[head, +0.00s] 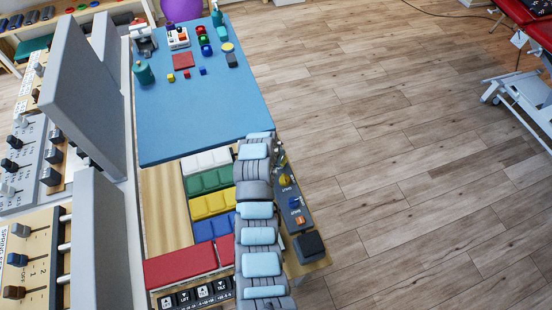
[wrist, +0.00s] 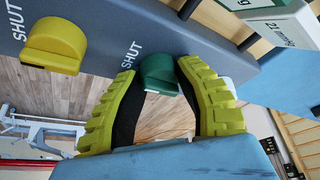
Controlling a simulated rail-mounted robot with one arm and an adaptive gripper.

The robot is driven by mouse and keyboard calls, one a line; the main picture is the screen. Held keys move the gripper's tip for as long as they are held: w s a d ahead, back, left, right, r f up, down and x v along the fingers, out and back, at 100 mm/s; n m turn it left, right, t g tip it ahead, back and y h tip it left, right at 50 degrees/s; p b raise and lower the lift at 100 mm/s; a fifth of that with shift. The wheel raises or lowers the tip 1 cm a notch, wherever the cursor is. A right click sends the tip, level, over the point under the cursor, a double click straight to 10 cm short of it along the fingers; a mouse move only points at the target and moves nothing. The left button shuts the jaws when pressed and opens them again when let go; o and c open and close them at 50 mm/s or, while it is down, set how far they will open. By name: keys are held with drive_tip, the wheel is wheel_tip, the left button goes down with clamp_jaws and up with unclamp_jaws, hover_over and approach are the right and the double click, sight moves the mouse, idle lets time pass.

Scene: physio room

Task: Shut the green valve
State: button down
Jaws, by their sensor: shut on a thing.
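The green valve (wrist: 156,70) is a round knob on a grey panel (wrist: 105,38), with the word SHUT printed beside it. It shows in the wrist view, at the fingertips of my gripper (wrist: 160,76). The two yellow-green ribbed fingers sit on either side of the knob and are shut on it. Part of the knob is hidden by the fingertips. In the head view my arm covers the far part of the valve panel, and I cannot make out the green valve clearly there.
A blue mat (head: 185,115) holds several small items. The wooden floor (head: 400,150) to the right is clear.

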drive_tip(key=c, duration=0.6)
unclamp_jaws()
drive_tip(key=shift+c, duration=0.2)
drive_tip(key=shift+r, duration=0.1)
drive_tip(key=v, duration=1.1)
drive_tip(key=shift+r, duration=0.35)
drive_tip(key=shift+s, duration=0.1)
